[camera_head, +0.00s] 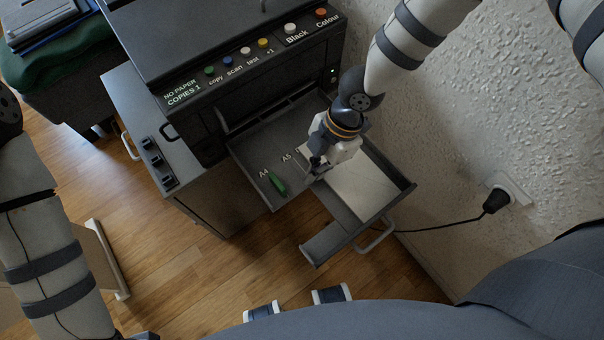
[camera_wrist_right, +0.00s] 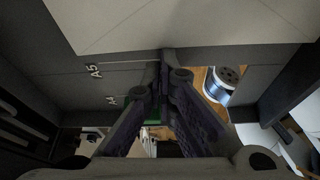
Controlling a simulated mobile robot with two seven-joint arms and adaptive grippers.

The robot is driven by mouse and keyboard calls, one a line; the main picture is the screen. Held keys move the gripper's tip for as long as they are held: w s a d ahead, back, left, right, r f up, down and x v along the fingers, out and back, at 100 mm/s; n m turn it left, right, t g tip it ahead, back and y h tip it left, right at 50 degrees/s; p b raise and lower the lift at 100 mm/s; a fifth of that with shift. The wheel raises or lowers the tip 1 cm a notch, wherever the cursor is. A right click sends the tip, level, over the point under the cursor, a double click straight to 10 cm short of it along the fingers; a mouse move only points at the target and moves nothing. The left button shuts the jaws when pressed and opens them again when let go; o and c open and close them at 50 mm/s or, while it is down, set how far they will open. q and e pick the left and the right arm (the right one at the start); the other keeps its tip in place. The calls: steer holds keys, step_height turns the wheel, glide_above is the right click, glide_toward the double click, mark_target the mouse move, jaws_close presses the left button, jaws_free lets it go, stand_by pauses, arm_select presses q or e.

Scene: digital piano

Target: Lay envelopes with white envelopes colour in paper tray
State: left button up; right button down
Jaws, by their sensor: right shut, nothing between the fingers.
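The paper tray (camera_head: 310,243) is a dark grey drawer pulled out from the black printer, with A4 and A5 marks and a green slider (camera_head: 277,183). White envelopes (camera_head: 368,190) lie flat in its right part; I cannot tell how many. In the right wrist view, a pale envelope face (camera_wrist_right: 190,22) with flap lines fills the top. My right gripper (camera_head: 315,173) is shut and empty, over the tray beside the envelopes' left edge. Its fingers (camera_wrist_right: 165,85) meet in the wrist view. My left arm shows at the left, but its gripper is out of view.
The printer (camera_head: 235,75) has coloured buttons and a panel reading "NO PAPER". A grey cabinet (camera_head: 150,130) stands left of it. A textured wall (camera_head: 460,120) with a plugged-in black cable (camera_head: 495,202) is close on the right. Wooden floor (camera_head: 200,270) lies open in front.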

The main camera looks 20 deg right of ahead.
steer(key=shift+w+d, duration=0.15)
steer(key=shift+d, duration=0.55)
